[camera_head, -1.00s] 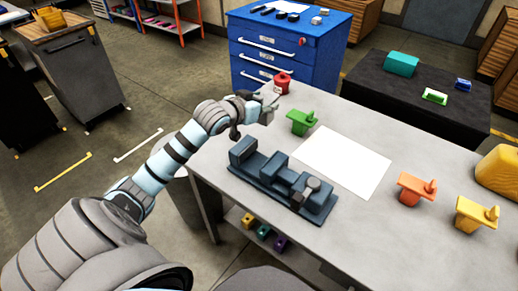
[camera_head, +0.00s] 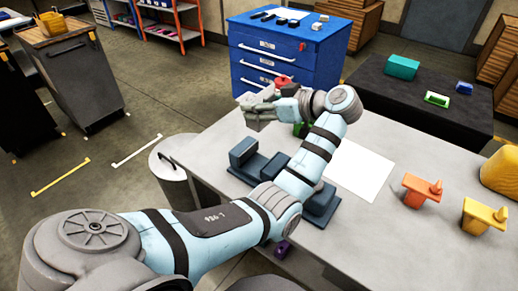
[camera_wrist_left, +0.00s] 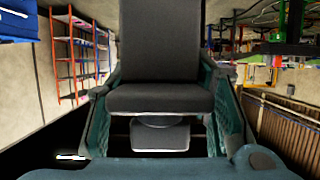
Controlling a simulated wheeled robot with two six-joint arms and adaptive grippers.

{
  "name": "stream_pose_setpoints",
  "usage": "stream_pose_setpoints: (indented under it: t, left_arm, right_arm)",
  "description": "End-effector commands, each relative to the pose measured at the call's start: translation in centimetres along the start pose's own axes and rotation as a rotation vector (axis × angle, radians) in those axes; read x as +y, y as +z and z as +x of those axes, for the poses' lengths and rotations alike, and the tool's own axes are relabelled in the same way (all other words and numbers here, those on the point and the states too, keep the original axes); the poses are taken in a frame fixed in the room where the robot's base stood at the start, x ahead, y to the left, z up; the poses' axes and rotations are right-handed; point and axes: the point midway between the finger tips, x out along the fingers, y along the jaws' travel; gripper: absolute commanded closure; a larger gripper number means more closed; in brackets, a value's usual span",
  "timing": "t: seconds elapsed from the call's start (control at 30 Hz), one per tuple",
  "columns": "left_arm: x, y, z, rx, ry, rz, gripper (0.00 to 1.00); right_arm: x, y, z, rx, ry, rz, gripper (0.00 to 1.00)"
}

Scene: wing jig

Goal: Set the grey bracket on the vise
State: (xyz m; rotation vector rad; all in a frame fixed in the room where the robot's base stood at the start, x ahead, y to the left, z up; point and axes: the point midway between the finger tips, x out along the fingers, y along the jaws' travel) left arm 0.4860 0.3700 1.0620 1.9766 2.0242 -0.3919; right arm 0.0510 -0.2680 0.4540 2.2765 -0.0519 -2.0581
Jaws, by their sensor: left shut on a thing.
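The grey bracket (camera_wrist_left: 160,45) fills the middle of the left wrist view, a dark grey block with a smaller part below. My left gripper (camera_wrist_left: 164,110) is shut on it, with a teal finger on each side. In the head view my left gripper (camera_head: 258,110) is in the air beyond the left end of the blue-grey vise (camera_head: 243,152). My left arm crosses in front of the vise and hides its middle. The bracket is hard to tell from the gripper in the head view. My right gripper is not in view.
A green part (camera_head: 300,130) and a red part (camera_head: 284,80) are partly hidden behind my left arm and gripper. A white sheet (camera_head: 358,172), an orange part (camera_head: 420,190) and a yellow part (camera_head: 483,215) lie to the right on the grey table (camera_head: 425,150).

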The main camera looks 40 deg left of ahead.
Motion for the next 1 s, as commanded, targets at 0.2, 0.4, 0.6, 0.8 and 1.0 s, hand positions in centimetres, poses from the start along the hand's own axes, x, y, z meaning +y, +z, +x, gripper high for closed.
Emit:
stream_pose_setpoints:
  t: [0.2,0.4,0.6,0.8,1.0]
  left_arm:
    - [0.0,7.0,3.0,0.002,0.0,0.005,0.99]
    - [-0.1,10.0,4.2,0.001,0.001,0.004,0.99]
    - [0.0,12.4,5.3,0.001,0.002,0.0,0.99]
    - [0.0,12.4,5.3,0.001,0.003,-0.001,0.99]
    - [0.0,13.0,5.5,0.001,0.003,0.0,0.99]
  right_arm:
    - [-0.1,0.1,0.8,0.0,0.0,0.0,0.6]
    - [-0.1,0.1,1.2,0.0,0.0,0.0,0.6]
    - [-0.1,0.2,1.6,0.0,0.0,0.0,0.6]
    - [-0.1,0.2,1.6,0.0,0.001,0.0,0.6]
    - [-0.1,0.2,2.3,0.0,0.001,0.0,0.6]
